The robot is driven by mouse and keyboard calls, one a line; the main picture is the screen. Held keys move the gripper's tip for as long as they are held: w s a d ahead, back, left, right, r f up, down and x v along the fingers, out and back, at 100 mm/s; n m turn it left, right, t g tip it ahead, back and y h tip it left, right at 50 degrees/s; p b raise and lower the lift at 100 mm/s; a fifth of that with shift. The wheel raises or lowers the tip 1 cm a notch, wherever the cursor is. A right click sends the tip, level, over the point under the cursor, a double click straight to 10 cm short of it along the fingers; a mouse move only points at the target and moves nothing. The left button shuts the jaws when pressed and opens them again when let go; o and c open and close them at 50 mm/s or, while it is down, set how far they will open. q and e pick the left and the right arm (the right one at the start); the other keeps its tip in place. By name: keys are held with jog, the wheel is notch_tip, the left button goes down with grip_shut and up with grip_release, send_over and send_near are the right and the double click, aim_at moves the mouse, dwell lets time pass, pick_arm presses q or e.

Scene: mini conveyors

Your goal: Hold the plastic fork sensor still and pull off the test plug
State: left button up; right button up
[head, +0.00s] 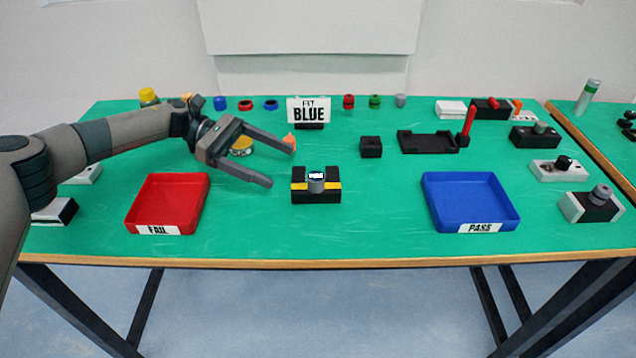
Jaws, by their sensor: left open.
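My left gripper (281,166) reaches in from the left over the table, its two fingers wide apart and nothing between them. Just right of its fingertips, at the middle front, stands a black block with yellow bands (300,190). A short grey round piece with a pale, marked top (316,184) sits in its middle. This may be the fork sensor with the test plug; I cannot tell for sure from its shape. The gripper appears apart from the block. A small orange piece (289,138) shows behind the far fingertip, partly hidden. My right gripper is not in view.
A red FAIL tray (135,205) stands left and a blue PASS tray (430,205) right, both empty. A FIT BLUE sign (308,110), coloured rings and caps line the back. A black cube (371,147) and black holder (428,143) stand behind. Several small devices fill the right side.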

aim_at(303, 177)
pick_arm(q)
jog(key=shift+p+x, duration=0.6)
jog(key=shift+x, duration=0.2)
jog(key=p+x, duration=0.2)
jog(key=x, duration=0.1)
jog(key=shift+s+d, duration=0.2)
jog(key=shift+d, duration=0.15)
jog(key=x, duration=0.3)
jog(key=shift+a+f+b, duration=0.15)
jog(key=shift+f+b, duration=0.05)
jog(key=shift+b, duration=0.2)
jog(key=shift+x, duration=0.9)
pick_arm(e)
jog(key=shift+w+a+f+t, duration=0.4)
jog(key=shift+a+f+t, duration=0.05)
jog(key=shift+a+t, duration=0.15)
pick_arm(q)
jog(key=shift+w+r, duration=0.1)
jog(key=c, duration=1.9)
jog(key=shift+f+b, duration=0.25)
jog(key=shift+b, duration=0.1)
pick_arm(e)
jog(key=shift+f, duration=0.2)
